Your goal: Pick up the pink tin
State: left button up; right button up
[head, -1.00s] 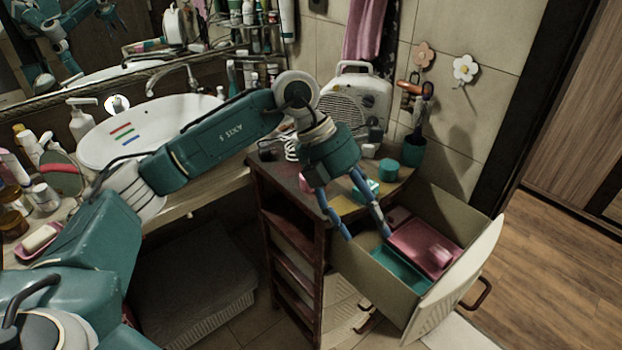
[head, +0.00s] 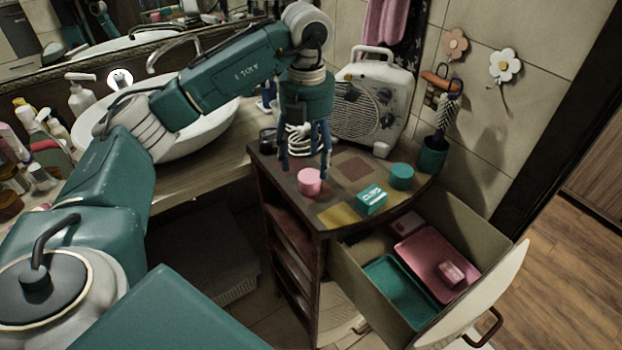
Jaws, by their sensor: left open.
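The pink tin (head: 309,182) is a short round pink cylinder standing on the front left part of the patterned cabinet top (head: 335,215). My left gripper (head: 305,172) points down over the cabinet top with its blue fingers spread apart. The fingertips show close to the tin, one to its upper left and one by its upper right edge. The gripper is open and holds nothing. I cannot tell whether a finger touches the tin. My right gripper is not in view.
A teal box (head: 371,200) and a round teal tin (head: 401,176) stand to the right. A heater (head: 372,100) and a teal cup (head: 432,155) are behind. The open drawer (head: 352,283) holds a teal tray (head: 400,290) and a pink tray (head: 432,258) with a pink box (head: 452,272).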

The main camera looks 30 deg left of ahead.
aim_at(310, 175)
pick_arm(q)
jog(key=shift+f, duration=0.5)
jog(key=shift+w+f, duration=0.1)
jog(key=shift+f, duration=0.2)
jog(key=f, duration=0.1)
jog(key=f+p, duration=0.1)
jog(key=f, duration=0.1)
jog(key=f+p, duration=0.1)
jog(key=shift+w+f, duration=0.15)
jog(key=shift+w, duration=0.1)
jog(key=shift+f, duration=0.45)
jog(key=c, duration=1.2)
jog(key=shift+c, duration=0.2)
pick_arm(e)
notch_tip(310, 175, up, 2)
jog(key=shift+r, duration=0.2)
